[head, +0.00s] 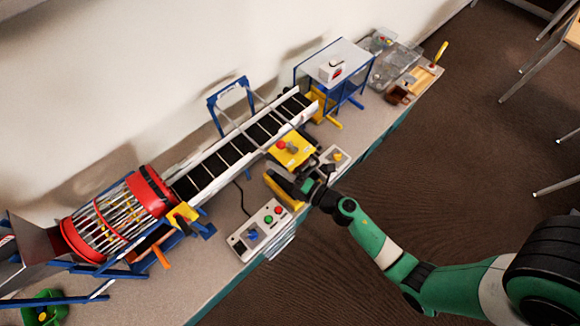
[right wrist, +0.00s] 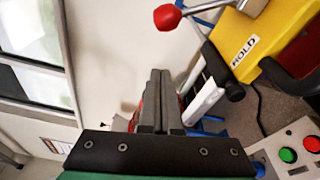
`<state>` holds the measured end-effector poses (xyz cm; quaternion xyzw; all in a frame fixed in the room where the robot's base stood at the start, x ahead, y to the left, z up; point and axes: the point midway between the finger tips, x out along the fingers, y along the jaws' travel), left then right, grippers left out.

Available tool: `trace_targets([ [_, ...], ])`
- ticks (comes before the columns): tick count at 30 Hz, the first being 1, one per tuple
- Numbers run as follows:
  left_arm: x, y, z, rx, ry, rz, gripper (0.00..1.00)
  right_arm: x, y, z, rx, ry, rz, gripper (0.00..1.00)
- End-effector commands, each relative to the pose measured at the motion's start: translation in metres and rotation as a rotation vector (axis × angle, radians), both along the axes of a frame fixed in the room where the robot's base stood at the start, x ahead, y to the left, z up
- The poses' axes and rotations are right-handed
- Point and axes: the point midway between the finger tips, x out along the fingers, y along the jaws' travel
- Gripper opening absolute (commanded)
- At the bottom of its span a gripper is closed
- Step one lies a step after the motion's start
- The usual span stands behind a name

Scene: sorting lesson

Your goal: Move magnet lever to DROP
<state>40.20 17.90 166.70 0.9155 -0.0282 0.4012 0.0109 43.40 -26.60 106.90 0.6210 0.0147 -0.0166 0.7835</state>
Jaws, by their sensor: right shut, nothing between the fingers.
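The magnet lever has a red ball knob (right wrist: 167,17) on a metal shaft. It sticks out from a yellow housing (right wrist: 285,30) with a label reading HOLD (right wrist: 244,50); no DROP label is legible. In the head view the red knob (head: 282,145) sits on top of the yellow housing (head: 293,158) beside the conveyor. My right gripper (head: 277,181) is just in front of the housing, toward the bench's front edge. In the right wrist view its fingers (right wrist: 160,75) are together and empty, below and apart from the knob. My left gripper is not in view.
A sloping conveyor (head: 240,150) runs behind the housing, with a red-ended drum (head: 110,215) at its lower left. A control box (head: 258,230) with red and green buttons is left of my gripper. A blue-legged stand (head: 335,65) is farther back. The floor in front is clear.

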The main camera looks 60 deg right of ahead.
Motion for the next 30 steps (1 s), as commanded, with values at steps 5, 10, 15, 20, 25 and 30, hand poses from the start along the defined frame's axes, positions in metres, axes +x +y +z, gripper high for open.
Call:
trace_targets([
  [5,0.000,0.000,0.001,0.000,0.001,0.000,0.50,0.025,-0.010,0.003,0.000,0.000,-0.007,0.00],
  [10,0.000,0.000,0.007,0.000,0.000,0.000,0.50,0.016,-0.031,0.008,0.000,0.000,-0.004,0.00],
  [15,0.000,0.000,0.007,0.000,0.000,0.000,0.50,0.014,-0.037,0.008,0.000,0.000,0.000,0.00],
  [20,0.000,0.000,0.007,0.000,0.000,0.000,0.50,0.014,-0.037,0.008,0.000,0.000,0.000,0.00],
  [25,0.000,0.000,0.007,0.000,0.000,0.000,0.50,0.014,-0.036,0.008,0.002,-0.001,0.002,0.00],
  [30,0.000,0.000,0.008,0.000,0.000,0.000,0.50,0.019,-0.031,0.011,0.026,-0.005,0.017,0.00],
])
